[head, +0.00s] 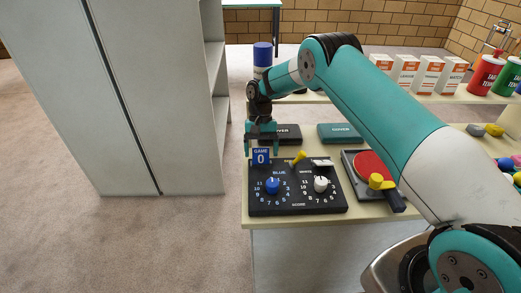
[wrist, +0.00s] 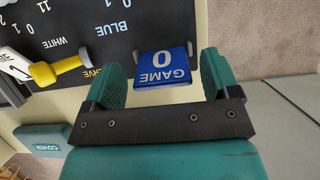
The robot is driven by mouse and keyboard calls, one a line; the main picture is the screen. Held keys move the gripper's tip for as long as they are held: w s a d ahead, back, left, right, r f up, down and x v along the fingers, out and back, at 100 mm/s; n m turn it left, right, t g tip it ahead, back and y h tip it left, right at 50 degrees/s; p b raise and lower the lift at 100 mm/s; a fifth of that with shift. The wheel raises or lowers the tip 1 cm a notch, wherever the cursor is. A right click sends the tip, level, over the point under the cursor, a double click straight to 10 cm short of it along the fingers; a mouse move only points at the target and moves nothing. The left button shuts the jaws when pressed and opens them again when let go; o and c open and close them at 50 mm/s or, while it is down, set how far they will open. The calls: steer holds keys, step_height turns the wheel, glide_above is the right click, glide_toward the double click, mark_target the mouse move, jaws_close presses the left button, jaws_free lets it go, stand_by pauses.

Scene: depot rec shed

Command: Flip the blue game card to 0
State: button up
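The blue game card (head: 261,156) stands at the back left of the black scoreboard (head: 297,204), with GAME and a white 0 facing the front. It also shows in the wrist view (wrist: 165,66), between the finger pads with a gap on each side. My gripper (head: 261,148) is open and points down over the card, with one teal finger on either side. It shows in the wrist view too (wrist: 165,78). Nothing is held.
On the scoreboard are a blue knob (head: 272,186), a white knob (head: 320,184), a yellow serve pointer (head: 299,157) and a white card (head: 322,162). A red paddle (head: 370,165) lies right. A grey cabinet (head: 160,90) stands left.

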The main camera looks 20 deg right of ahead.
steer(key=shift+a+r, duration=0.1)
steer(key=shift+r, duration=0.4)
step_height(320, 180, up, 19)
steer(key=p, duration=0.7)
steer(key=s+a+r+n+t+y, duration=0.2)
steer(key=s+a+r+n, duration=0.4)
steer(key=s+r, duration=0.7)
steer(key=s+a+n+t+b, duration=0.1)
steer(key=s+n, duration=0.3)
steer(key=s, duration=1.8)
steer(key=shift+s+a+n+t+y+b, duration=0.3)
steer(key=shift+s+n+t+y, duration=0.1)
steer(key=shift+t, duration=0.3)
